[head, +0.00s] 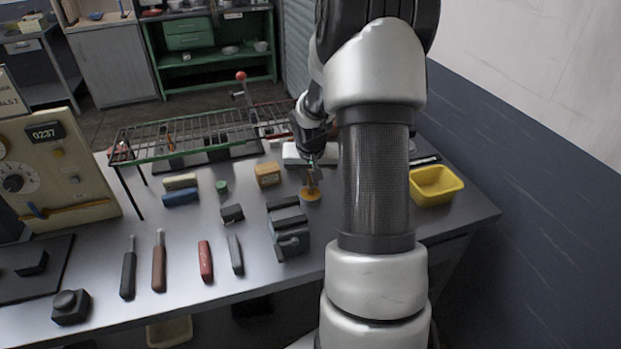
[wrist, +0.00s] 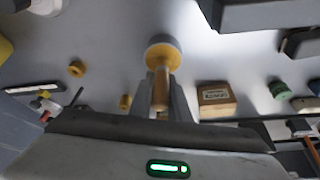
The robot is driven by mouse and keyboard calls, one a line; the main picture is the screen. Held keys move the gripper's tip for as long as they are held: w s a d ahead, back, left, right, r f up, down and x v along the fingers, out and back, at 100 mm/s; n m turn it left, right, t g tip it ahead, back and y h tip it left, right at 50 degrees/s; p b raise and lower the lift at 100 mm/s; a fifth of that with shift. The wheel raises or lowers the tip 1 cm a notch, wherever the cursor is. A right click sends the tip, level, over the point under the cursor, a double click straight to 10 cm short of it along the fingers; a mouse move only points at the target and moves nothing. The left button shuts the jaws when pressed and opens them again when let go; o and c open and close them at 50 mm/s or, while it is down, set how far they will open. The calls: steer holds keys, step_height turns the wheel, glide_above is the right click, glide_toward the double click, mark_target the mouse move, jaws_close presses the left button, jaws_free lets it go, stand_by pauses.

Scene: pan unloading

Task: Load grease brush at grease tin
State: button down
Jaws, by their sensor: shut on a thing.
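The grease brush (head: 312,180) has a tan handle and stands roughly upright below my gripper (head: 314,160). In the wrist view the handle (wrist: 161,88) lies between the two fingers, and my gripper (wrist: 162,100) is shut on it. The grease tin (head: 311,195) is a small round orange-yellow thing on the bench, directly under the brush. In the wrist view the tin (wrist: 164,52) shows as a yellow and grey round at the handle's far end. The bristles are hidden, and I cannot tell how deep they reach.
A dark grey vise-like block (head: 288,230) stands just left and in front of the tin. A tan box (head: 268,174) sits to the left, and a wire rack (head: 200,130) stands behind. A yellow bin (head: 437,186) is at the right. Several hand tools lie at the front left.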

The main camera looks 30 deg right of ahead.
step_height(320, 180, up, 6)
steer(key=p, duration=0.4)
steer(key=shift+r, duration=0.25)
stand_by(0.6)
